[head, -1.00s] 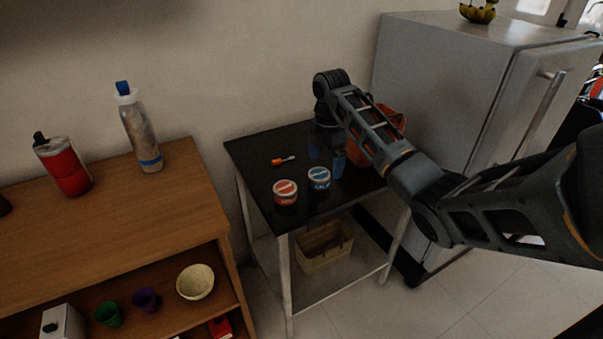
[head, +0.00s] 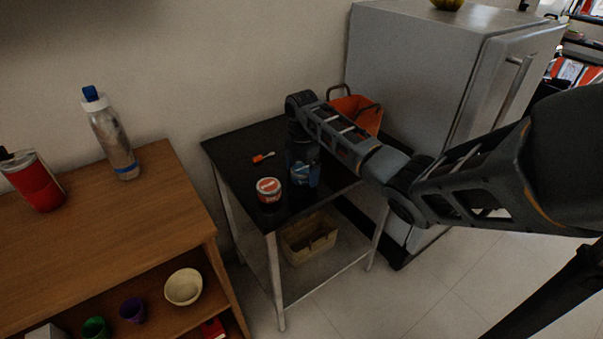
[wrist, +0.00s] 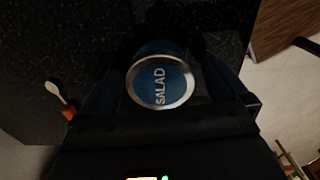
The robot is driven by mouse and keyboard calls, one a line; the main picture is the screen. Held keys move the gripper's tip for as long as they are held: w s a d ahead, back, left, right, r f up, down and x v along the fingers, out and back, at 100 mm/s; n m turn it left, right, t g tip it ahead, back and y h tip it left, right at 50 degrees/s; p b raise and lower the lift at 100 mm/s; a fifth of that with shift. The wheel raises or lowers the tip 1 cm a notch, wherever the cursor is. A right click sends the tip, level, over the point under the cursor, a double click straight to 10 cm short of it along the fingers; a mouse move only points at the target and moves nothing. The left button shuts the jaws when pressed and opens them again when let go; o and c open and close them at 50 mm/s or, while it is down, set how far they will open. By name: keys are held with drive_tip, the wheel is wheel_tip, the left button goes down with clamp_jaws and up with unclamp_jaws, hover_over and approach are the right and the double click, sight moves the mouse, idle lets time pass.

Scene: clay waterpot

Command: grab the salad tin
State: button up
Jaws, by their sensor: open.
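The salad tin is a blue can with a silver rim and the word SALAD on its lid. In the wrist view the salad tin (wrist: 160,84) stands upright between the two fingers of my gripper (wrist: 165,92). The fingers are open, one on each side of it; I cannot tell whether either touches it. In the head view my gripper (head: 305,170) points down over the small black table (head: 235,148) and covers much of the salad tin (head: 301,179).
A red and white tin (head: 268,190) stands just left of the salad tin. An orange-handled tool (head: 262,157) lies further back. An orange basket (head: 357,113) is behind my arm. The fridge (head: 415,90) stands to the right, the wooden shelf (head: 120,220) to the left.

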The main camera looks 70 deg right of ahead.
drive_tip(key=shift+c, duration=0.2)
drive_tip(key=c, duration=1.1)
drive_tip(key=shift+c, duration=0.4)
drive_tip(key=shift+r, duration=0.15)
